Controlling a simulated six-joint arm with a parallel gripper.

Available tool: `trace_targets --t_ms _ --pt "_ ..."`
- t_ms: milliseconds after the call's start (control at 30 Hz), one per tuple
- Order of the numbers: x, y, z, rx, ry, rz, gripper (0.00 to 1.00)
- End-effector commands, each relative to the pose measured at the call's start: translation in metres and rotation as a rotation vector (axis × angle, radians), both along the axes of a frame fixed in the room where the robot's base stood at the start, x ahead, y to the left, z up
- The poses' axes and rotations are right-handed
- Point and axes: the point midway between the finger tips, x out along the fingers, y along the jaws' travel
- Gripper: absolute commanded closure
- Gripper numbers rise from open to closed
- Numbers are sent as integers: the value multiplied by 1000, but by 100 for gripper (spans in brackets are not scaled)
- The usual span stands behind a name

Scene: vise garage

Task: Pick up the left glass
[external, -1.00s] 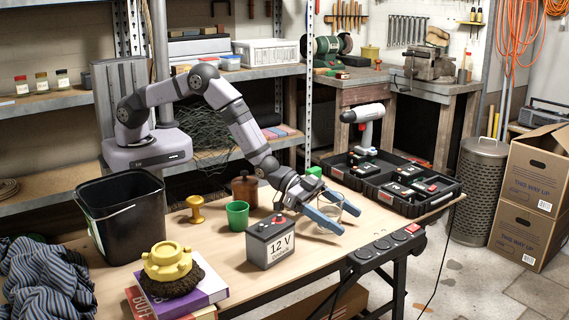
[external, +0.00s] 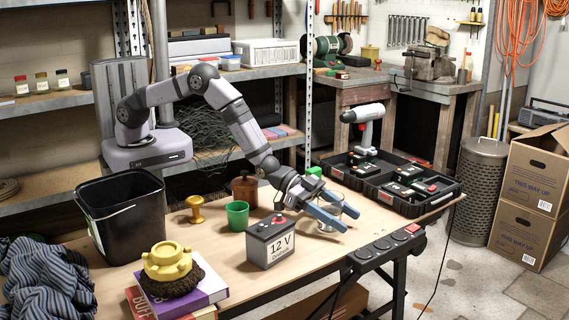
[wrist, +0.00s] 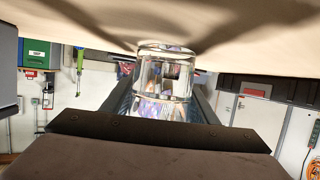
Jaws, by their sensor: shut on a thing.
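A clear glass (external: 327,227) stands on the workbench, to the right of the battery. My gripper (external: 350,221) reaches down to it with its two blue-grey fingers on either side, shut on the glass. In the wrist view the glass (wrist: 165,78) sits between the fingers, with its sides and one rim visible. The fingers hide part of the glass in the external view.
A 12 V battery (external: 270,243) stands just left of my gripper, with a green cup (external: 237,215) beyond it. A black open toolbox (external: 425,203) with a drill (external: 364,125) lies to the right. A power strip (external: 388,246) runs along the front edge.

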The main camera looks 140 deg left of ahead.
Motion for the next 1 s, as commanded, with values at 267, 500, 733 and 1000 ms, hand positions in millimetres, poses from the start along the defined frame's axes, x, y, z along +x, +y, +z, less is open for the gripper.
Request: trace_targets --t_ms 267,500,733,1000 --pt "1 0 14 3 -5 0 81" --pt "1 0 32 3 -6 -1 81" --pt "1 1 52 4 -6 0 81" --pt "1 0 73 3 -5 -1 81"
